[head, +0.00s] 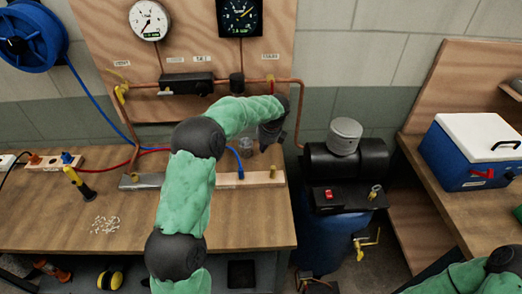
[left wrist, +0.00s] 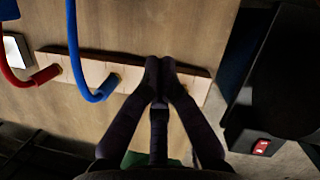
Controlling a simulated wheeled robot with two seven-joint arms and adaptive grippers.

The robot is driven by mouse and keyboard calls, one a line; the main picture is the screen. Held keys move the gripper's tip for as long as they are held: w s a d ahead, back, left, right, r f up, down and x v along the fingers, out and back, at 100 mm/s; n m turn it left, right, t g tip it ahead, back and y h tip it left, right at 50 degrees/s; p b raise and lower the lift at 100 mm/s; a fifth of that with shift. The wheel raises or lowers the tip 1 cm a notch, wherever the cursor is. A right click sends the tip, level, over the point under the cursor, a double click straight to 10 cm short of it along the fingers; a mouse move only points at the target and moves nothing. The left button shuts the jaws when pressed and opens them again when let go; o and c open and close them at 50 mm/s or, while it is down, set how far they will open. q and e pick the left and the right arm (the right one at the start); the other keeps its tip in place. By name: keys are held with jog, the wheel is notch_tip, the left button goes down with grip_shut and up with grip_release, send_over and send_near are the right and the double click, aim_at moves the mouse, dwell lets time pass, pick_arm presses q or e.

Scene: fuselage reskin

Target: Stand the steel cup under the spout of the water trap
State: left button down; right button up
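My left gripper (head: 264,147) hangs over the back right of the workbench, near the right end of a wooden strip. In the left wrist view my left gripper (left wrist: 159,63) has its fingers drawn together at the tips, with nothing clearly seen between them. A small grey, cup-like object (head: 245,147) stands behind the strip, just left of the gripper; I cannot tell whether it is the steel cup. A dark fitting (head: 237,83) on the copper pipe may be the water trap; its spout is not clear. My right gripper is out of view.
The wooden strip (head: 225,180) carries hose ends and brass fittings. A black compressor (head: 345,160) with a grey canister (head: 345,135) stands right of the workbench (head: 245,230). A blue cooler (head: 470,150) sits further right. The bench's front right is clear.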

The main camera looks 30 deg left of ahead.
pick_arm(q)
jog(key=b, duration=0.2)
send_near(251, 160)
jog(key=shift+m, duration=0.3)
jog(key=f, duration=0.2)
jog(key=d+f, duration=0.1)
jog(key=f, duration=0.1)
jog(key=s+f, duration=0.1)
jog(key=f, duration=0.1)
jog(key=shift+d+f, duration=0.25)
jog(key=shift+d, duration=0.15)
jog(key=a, duration=0.1)
jog(key=w+a, duration=0.1)
jog(key=shift+w+a, duration=0.2)
jog(key=shift+a, duration=0.2)
jog(key=shift+w+a, duration=0.25)
jog(key=shift+a, duration=0.15)
